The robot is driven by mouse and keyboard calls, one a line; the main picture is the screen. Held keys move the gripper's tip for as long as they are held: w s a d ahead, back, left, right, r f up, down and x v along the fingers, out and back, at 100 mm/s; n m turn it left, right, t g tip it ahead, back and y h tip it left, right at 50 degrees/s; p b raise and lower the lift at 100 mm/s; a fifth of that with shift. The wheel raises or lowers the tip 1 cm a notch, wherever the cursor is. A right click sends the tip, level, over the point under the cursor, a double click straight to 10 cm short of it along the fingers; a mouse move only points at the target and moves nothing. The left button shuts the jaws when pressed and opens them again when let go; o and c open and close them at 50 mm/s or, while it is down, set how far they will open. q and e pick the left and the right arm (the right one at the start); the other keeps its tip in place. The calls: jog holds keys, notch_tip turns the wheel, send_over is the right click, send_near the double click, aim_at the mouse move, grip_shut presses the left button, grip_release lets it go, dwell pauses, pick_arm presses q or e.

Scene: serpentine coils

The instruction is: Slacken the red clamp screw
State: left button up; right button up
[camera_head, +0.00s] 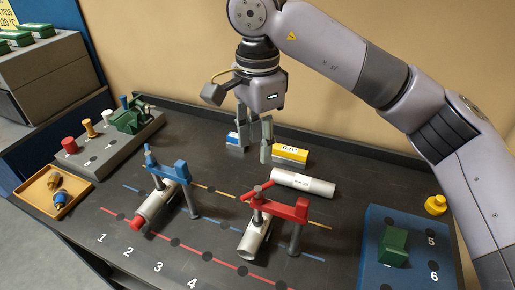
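The red clamp (288,208) stands at the front middle of the dark table, over a short light grey pipe (251,243). Its red screw handle (258,190) sits at the left end of the clamp, tilted, above the pipe. My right gripper (253,142) hangs above the back of the table, behind the handle and clear of it. Its two fingers point down and are apart, with nothing seen between them. My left gripper is not in view.
A blue clamp (181,171) holds another pipe (157,203) to the left. A white cylinder (303,183) lies behind the red clamp. A yellow block (290,154) and blue block (233,140) stand at the back. A blue numbered board (408,235) with a green block is at right.

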notch_tip(320, 180, up, 5)
jog(key=m+p, duration=0.5)
jog(key=m, duration=2.7)
send_over(258, 188)
notch_tip(258, 188, down, 16)
jog(key=p, duration=0.6)
jog(key=shift+f, duration=0.75)
